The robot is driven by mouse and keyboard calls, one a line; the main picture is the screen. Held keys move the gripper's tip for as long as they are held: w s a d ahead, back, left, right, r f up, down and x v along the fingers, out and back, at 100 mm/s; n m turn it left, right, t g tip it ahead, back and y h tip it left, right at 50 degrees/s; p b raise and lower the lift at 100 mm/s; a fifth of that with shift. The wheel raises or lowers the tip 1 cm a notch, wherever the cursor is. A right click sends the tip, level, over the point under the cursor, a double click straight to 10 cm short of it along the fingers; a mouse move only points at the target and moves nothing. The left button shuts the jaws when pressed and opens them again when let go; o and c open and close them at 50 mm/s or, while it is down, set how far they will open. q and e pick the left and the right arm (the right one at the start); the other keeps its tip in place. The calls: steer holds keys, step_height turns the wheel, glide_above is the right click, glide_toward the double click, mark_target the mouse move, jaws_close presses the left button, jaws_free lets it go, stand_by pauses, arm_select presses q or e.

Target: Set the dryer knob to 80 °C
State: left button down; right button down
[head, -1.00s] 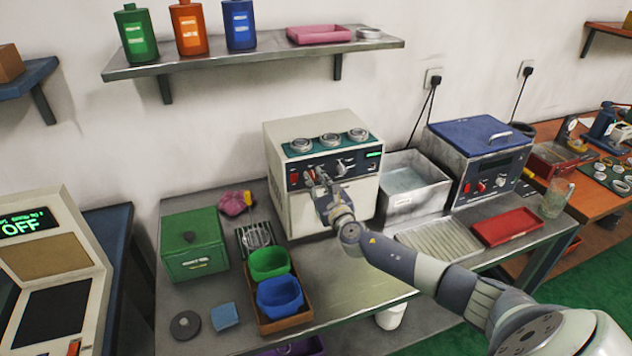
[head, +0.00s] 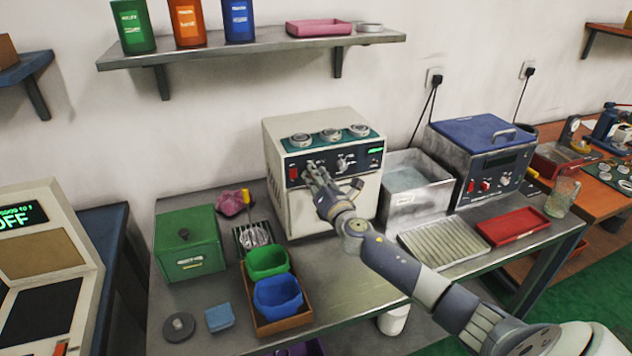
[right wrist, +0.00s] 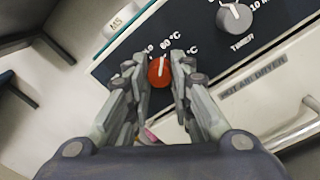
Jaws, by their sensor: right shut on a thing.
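The dryer is a cream box (head: 278,190) at the back of the bench in the head view, with a dark control panel. In the right wrist view its label reads HOT AIR DRYER. My right gripper (head: 312,170) is at the left part of the panel. In the right wrist view the right gripper (right wrist: 166,78) is shut on the red temperature knob (right wrist: 159,74), with a finger on either side. The knob's white pointer points up, near the 60 °C mark. The marks to either side are partly hidden by the fingers. My left gripper is not in view.
A grey timer knob (right wrist: 234,18) sits right of the red knob. Metal rings lie on top of the dryer. A steel water bath (head: 415,185) stands close on the right, a green box (head: 187,250) and bins on the left. The bench's front middle is clear.

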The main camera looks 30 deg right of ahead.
steer(key=m+b, duration=0.2)
steer(key=m, duration=0.8)
steer(key=shift+m+h, duration=0.3)
steer(key=shift+m, duration=0.1)
stand_by(0.3)
steer(key=c, duration=1.4)
jaws_free()
steer(key=shift+f, duration=0.1)
steer(key=v, duration=1.2)
